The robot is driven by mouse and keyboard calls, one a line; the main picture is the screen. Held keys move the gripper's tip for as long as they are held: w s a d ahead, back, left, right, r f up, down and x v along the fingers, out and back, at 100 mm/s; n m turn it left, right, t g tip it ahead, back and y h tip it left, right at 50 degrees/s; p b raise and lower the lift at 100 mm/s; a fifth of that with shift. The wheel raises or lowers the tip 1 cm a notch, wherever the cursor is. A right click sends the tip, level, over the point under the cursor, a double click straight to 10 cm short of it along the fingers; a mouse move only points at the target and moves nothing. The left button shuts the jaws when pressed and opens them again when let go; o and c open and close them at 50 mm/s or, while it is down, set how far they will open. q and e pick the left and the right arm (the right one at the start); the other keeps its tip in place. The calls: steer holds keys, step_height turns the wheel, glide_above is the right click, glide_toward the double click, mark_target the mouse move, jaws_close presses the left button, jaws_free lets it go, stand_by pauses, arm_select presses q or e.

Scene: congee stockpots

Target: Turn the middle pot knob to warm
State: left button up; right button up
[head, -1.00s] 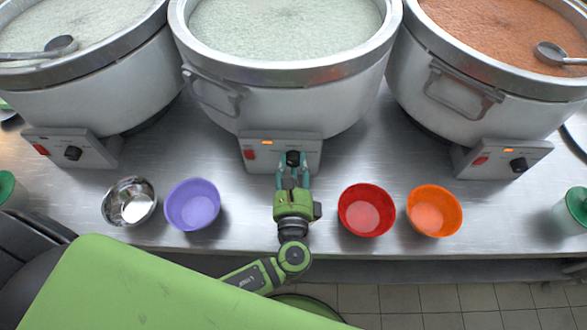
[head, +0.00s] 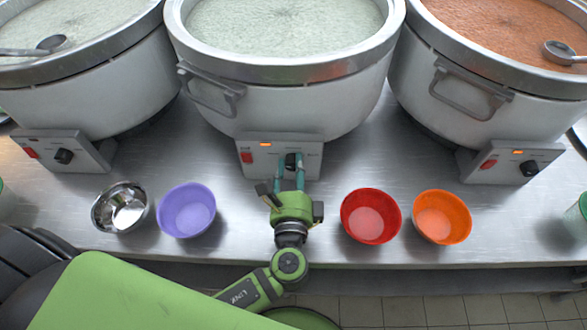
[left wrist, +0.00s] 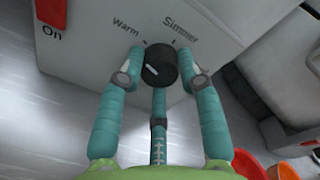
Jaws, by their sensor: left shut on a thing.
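The middle pot (head: 285,105) has a grey control box (head: 306,170) on its front. Its black knob (head: 292,162) also shows in the left wrist view (left wrist: 162,60). My left gripper (head: 289,168), with teal fingers, is shut on the knob, one fingertip on each side of it. In the left wrist view, the words Warm (left wrist: 126,29) and Simmer (left wrist: 180,30) stand above the knob, at left and right. A short slanted white mark shows on the knob's face, left of centre; its exact setting is hard to tell. My right gripper is not in view.
A red switch (head: 247,158) marked On sits left of the knob. A steel bowl (head: 121,207) and a purple bowl (head: 187,211) stand left of my gripper, red (head: 371,215) and orange (head: 441,217) bowls right. Similar pots stand at left (head: 70,95) and right (head: 500,110).

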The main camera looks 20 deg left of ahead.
arm_select(q)
steer(key=shift+w+a+r, duration=0.15)
steer(key=shift+a+r, duration=0.05)
steer(key=shift+r, duration=0.2)
steer(key=o, duration=1.2)
steer(key=shift+c, duration=0.2)
steer(key=shift+a+f, duration=0.1)
steer(key=shift+f, duration=0.05)
steer(key=shift+s+f, duration=0.1)
steer(key=shift+s, duration=0.1)
steer(key=shift+s+d, duration=0.25)
steer(key=v, duration=1.1)
steer(key=shift+s, duration=0.15)
